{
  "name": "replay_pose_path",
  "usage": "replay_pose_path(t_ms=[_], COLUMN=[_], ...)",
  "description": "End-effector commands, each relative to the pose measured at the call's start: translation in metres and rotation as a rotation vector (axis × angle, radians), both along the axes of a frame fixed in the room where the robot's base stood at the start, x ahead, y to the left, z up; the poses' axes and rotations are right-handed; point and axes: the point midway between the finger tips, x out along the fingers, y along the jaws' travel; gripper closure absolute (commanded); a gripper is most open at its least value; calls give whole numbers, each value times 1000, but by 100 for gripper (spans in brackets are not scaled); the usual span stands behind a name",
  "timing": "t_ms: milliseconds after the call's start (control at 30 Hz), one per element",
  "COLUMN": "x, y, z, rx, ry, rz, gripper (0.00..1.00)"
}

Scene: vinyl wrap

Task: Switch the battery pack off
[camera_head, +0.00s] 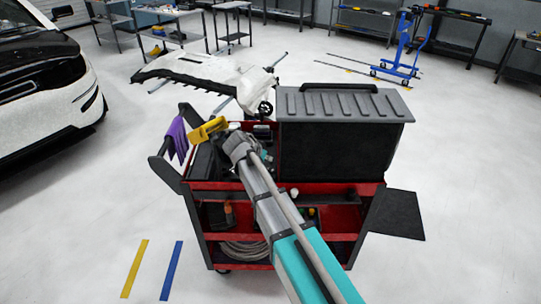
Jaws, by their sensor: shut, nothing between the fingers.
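My arm reaches from the lower right up over the red and grey tool cart (233,187). My gripper (238,146) is over the left part of the cart's top tray, seen from behind. It is shut and holds nothing. A yellow object (204,131) shows just past it at the left; I cannot tell whether they touch. Dark items (262,133) lie in the tray near the gripper. I cannot make out which thing is the battery pack, and no switch can be seen. My arm hides part of the tray.
A grey-lidded black box (340,105) fills the cart's right side. A purple cloth (177,138) hangs at its left handle. A white bumper (205,72) on a stand is behind. A white car (45,80) is at left. Floor around the cart is mostly clear.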

Motion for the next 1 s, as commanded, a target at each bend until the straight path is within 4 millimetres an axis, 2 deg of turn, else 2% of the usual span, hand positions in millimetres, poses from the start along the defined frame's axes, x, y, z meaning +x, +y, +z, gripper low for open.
replay_pose_path(t_ms=[100, 500, 1000], x=[-11, -38, -45], y=[5, 18, 21], z=[15, 43, 49], rx=[-1, 0, -1], ry=[0, 0, 0], rz=[1, 0, -2], gripper=[100, 100, 100])
